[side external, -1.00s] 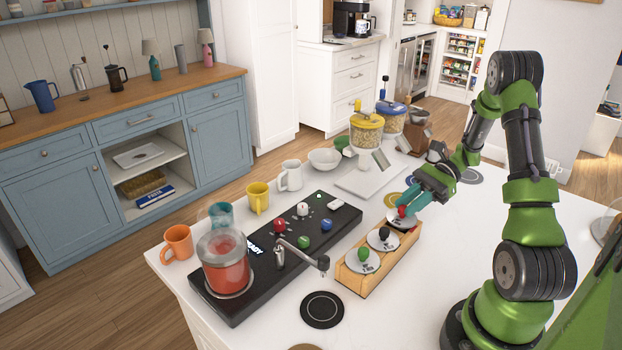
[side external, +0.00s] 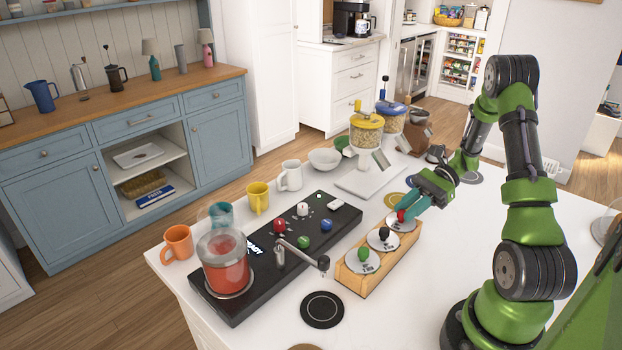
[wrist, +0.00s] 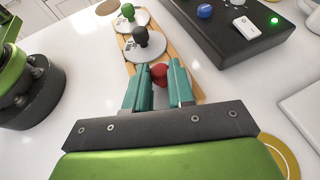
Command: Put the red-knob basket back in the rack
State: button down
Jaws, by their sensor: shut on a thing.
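The red-knob basket (side external: 407,224) sits at the far end of the wooden rack (side external: 349,278), its disc level with the others. Its red knob (wrist: 159,73) shows between my fingertips in the wrist view. My gripper (side external: 405,211) is shut on the knob, pointing down at the rack's far slot. The black-knob basket (side external: 384,243) is in the middle slot and the green-knob basket (side external: 363,263) is in the near slot. The red-knob basket's lower part is hidden inside the rack.
A black machine panel (side external: 330,210) with coloured knobs lies left of the rack. Its crank handle (side external: 300,252) reaches toward the rack's near end. A white scale-like stand (side external: 370,180) is beyond the rack. Clear counter lies to the right.

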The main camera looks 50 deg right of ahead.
jog(key=c, duration=0.9)
grip_release()
jog(key=v, duration=1.7)
jog(key=shift+a+r, duration=0.1)
